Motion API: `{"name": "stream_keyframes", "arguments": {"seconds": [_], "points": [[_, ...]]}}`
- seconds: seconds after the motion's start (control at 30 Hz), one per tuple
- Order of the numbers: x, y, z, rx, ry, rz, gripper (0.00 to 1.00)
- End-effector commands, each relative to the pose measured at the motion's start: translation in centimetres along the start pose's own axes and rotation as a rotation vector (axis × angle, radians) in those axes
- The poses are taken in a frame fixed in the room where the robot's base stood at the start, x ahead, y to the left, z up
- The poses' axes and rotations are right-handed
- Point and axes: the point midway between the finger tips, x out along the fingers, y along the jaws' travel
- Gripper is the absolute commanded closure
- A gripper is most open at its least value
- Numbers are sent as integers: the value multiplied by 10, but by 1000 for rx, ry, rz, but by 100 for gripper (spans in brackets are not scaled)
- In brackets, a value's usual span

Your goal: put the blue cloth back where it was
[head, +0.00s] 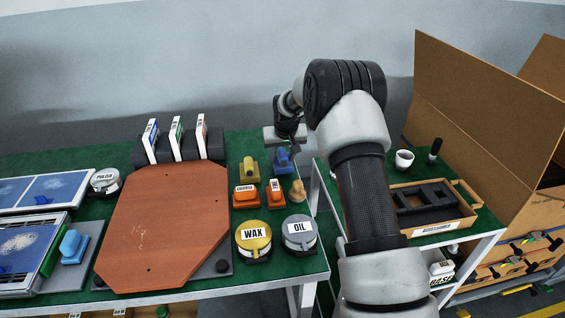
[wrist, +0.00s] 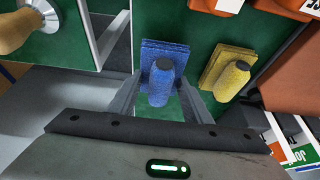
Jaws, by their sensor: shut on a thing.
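The blue cloth (head: 283,160) is a small pad with a rounded blue grip on top. It is at the back right of the green table, right of the yellow cloth (head: 249,169). My gripper (head: 291,146) is above it, pointing down. In the wrist view the blue cloth (wrist: 176,50) is between my fingers (wrist: 161,88), which are shut on its grip. The yellow cloth (wrist: 233,76) lies beside it, apart. I cannot tell whether the blue cloth touches the table.
Orange blocks (head: 245,195), a tan knob (head: 297,190), a WAX tin (head: 254,236) and an OIL tin (head: 299,231) stand in front. A brown board (head: 165,225) lies left. A gap separates this table from the right one, with a cup (head: 404,159) and tray (head: 436,230).

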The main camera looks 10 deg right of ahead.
Motion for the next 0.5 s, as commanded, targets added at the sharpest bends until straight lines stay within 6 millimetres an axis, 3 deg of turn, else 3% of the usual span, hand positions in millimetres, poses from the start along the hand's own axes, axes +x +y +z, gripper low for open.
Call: {"name": "stream_keyframes", "arguments": {"seconds": [0.13, 0.5], "points": [[20, 0, 9, 1, -2, 0, 80], [24, 0, 10, 0, 0, 0, 80]]}}
